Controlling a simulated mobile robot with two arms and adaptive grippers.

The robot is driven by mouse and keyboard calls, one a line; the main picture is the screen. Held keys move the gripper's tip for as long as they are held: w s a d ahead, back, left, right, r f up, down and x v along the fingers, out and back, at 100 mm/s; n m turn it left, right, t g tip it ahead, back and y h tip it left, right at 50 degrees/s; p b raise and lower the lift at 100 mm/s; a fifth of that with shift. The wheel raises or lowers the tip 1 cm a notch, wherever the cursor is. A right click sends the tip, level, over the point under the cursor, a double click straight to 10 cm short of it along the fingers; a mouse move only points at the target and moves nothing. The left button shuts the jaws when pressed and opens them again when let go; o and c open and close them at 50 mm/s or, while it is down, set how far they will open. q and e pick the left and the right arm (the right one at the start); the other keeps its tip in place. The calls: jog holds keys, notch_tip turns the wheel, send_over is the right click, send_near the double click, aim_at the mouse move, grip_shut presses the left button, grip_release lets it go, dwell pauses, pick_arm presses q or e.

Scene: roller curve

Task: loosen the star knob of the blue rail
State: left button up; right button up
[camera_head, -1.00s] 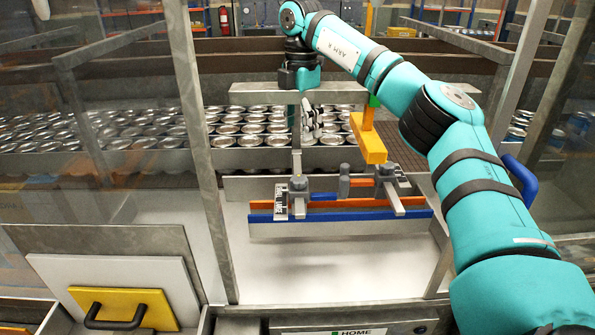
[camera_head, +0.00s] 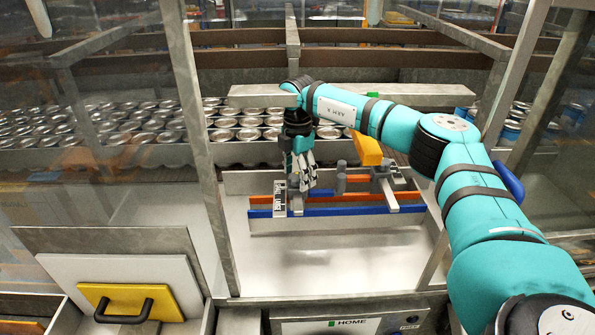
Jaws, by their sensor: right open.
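The blue rail (camera_head: 350,210) runs left to right in front of an orange rail (camera_head: 348,197) behind the frame opening. A grey clamp with a black-and-white scale (camera_head: 280,199) sits at its left end, and a second grey clamp (camera_head: 386,183) sits toward its right end. My right gripper (camera_head: 303,186) is open and points down over the left clamp. Its fingers hide the top of that clamp and any knob there, so I cannot tell whether they touch it. My left gripper is not in view.
Rows of silver cans (camera_head: 240,125) stand behind the rails. A yellow-orange block (camera_head: 368,149) hangs above the right clamp. Metal posts (camera_head: 207,150) frame the opening. A white panel with a yellow handle plate (camera_head: 130,302) is at lower left. The pale deck before the rails is clear.

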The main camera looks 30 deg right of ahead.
jog(key=c, duration=1.2)
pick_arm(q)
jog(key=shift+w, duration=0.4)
